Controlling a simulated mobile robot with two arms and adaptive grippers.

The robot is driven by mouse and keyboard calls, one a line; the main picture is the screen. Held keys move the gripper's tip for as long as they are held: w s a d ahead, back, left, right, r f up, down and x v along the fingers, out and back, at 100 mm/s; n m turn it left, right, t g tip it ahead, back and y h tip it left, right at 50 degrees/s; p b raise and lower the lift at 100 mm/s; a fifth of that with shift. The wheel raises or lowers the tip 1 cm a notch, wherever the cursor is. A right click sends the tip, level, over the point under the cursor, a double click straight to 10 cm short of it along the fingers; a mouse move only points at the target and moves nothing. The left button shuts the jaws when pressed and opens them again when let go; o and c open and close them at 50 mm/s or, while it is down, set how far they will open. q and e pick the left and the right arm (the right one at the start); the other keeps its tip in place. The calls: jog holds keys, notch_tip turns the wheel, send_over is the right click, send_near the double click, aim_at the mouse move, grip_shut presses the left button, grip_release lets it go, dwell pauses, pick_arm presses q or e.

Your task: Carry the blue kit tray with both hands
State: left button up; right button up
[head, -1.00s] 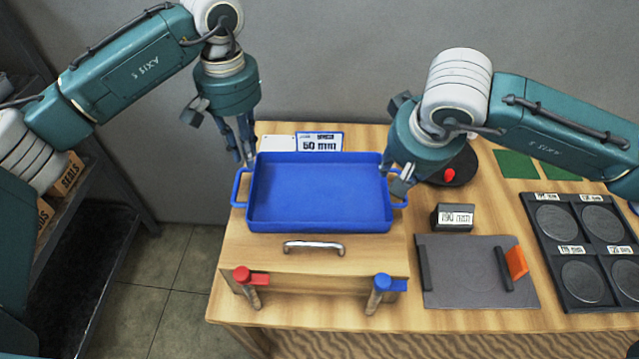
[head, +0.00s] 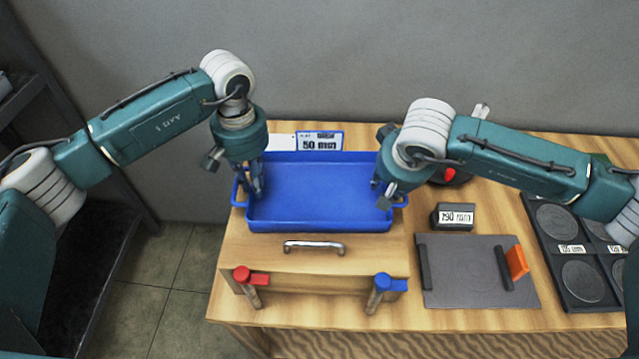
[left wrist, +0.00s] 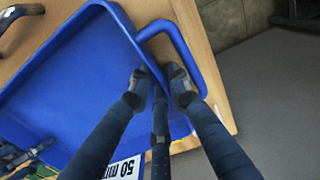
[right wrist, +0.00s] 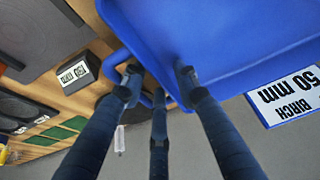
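The blue kit tray (head: 318,190) sits empty and level on the wooden stand, with a loop handle at each side. My left gripper (head: 254,188) points down at the tray's left side. In the left wrist view its fingers (left wrist: 160,88) are apart, one over the tray's inside and one by the handle loop (left wrist: 185,45), with the side wall between them. My right gripper (head: 381,190) is at the right side. In the right wrist view its fingers (right wrist: 158,82) are apart around the side wall and handle (right wrist: 118,62). Contact is unclear.
A 50 mm label (head: 320,141) stands behind the tray. A drawer handle (head: 314,246), a red clamp (head: 248,279) and a blue clamp (head: 384,287) are in front. To the right are a 190 mm block (head: 453,217), a grey plate (head: 470,275) and a disc rack (head: 580,279).

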pick_arm(q)
jog(key=c, duration=0.4)
pick_arm(e)
jog(key=c, duration=0.4)
pick_arm(q)
grip_shut()
pick_arm(e)
grip_shut()
pick_arm(q)
jog(key=shift+r, duration=0.1)
